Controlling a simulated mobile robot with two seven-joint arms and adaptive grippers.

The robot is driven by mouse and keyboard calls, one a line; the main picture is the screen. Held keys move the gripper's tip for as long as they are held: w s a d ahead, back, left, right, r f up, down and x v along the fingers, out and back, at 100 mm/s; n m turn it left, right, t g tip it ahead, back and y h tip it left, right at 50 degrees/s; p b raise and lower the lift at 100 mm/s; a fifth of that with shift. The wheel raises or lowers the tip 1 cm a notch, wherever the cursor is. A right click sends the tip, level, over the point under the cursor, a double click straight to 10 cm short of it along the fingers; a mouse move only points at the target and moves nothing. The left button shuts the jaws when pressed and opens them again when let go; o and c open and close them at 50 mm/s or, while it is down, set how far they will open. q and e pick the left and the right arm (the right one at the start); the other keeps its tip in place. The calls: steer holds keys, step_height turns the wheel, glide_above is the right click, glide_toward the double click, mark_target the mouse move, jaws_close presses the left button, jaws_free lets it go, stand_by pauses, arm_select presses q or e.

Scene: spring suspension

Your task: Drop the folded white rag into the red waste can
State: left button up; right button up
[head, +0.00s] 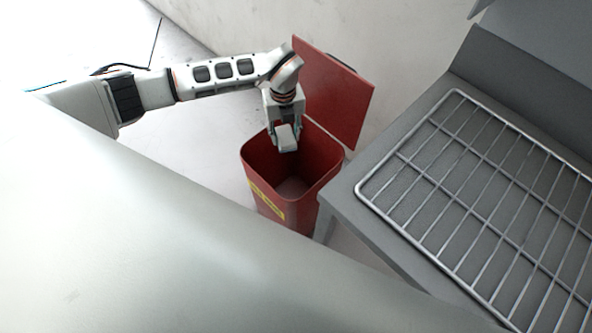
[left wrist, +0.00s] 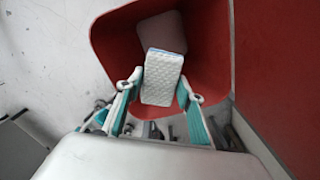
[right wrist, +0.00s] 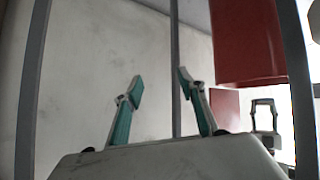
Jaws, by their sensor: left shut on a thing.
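The folded white rag (head: 287,138) is in my left gripper (head: 285,140), above the open mouth of the red waste can (head: 262,180). In the left wrist view the rag (left wrist: 162,78) has a quilted white face and sits between the two fingers of the left gripper (left wrist: 160,90), with the can's red inside (left wrist: 115,45) around and below it. The can's lid (head: 335,92) stands open behind it. My right gripper (right wrist: 150,90) shows only in the right wrist view, with its fingers apart and nothing between them.
A grey metal bench (head: 345,205) with a wire rack (head: 450,180) stands right of the can, close to its rim. A pale wall (head: 400,45) is behind. A yellow label (head: 266,200) is on the can's front. Bare floor lies left of the can.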

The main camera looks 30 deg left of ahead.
arm_select(q)
steer(key=shift+s+f, duration=0.1)
steer(key=shift+f, duration=0.75)
steer(key=shift+f+b, duration=0.1)
steer(key=shift+b, duration=0.25)
steer(key=o, duration=1.2)
steer(key=shift+c, duration=0.2)
arm_select(e)
steer(key=shift+w, duration=0.3)
arm_select(q)
steer(key=shift+r, duration=0.2)
arm_select(e)
steer(key=shift+s+f, duration=0.1)
steer(key=shift+f, duration=0.1)
arm_select(q)
step_height(320, 180, up, 12)
steer(key=shift+f, duration=0.1)
